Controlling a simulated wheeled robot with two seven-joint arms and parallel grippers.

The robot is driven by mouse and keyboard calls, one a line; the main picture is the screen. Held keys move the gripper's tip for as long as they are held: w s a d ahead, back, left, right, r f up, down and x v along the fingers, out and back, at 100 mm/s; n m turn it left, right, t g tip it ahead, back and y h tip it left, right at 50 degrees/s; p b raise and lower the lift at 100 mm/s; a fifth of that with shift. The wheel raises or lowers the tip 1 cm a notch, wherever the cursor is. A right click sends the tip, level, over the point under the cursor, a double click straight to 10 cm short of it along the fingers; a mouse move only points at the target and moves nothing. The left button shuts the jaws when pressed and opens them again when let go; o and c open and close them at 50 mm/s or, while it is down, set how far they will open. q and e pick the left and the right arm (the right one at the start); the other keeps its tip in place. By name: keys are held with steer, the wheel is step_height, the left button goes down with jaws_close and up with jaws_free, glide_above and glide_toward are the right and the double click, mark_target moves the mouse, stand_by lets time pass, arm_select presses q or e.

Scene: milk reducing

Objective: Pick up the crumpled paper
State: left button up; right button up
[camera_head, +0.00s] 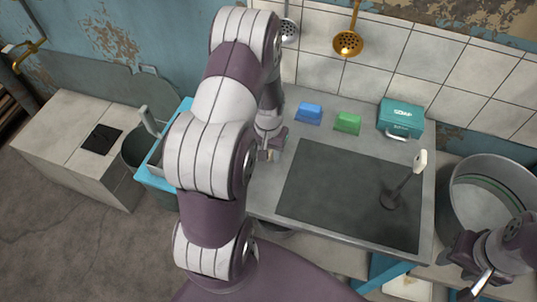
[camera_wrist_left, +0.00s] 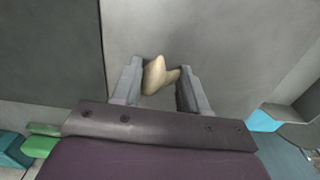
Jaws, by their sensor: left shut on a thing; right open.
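The crumpled paper (camera_wrist_left: 155,76) is a small beige lump in the left wrist view. It sits between the two fingers of my left gripper (camera_wrist_left: 160,82), which is shut on it. In the head view my left gripper (camera_head: 268,152) is at the left end of the grey counter, partly hidden by my own left arm. The paper is hard to make out there. My right gripper (camera_head: 474,277) is open and empty at the lower right, in front of the large metal pot.
A dark mat (camera_head: 345,190) covers the counter, with a long-handled tool (camera_head: 407,179) on it. A metal pot (camera_head: 461,205) is right; a grey bucket (camera_head: 135,152) is left.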

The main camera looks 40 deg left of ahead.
arm_select(q)
steer(key=shift+r, duration=0.1)
steer(key=shift+r, duration=0.6)
step_height(320, 180, up, 3)
steer(key=s+d+r, duration=0.6)
steer(key=s+d, duration=0.2)
steer(key=shift+s+r, duration=0.35)
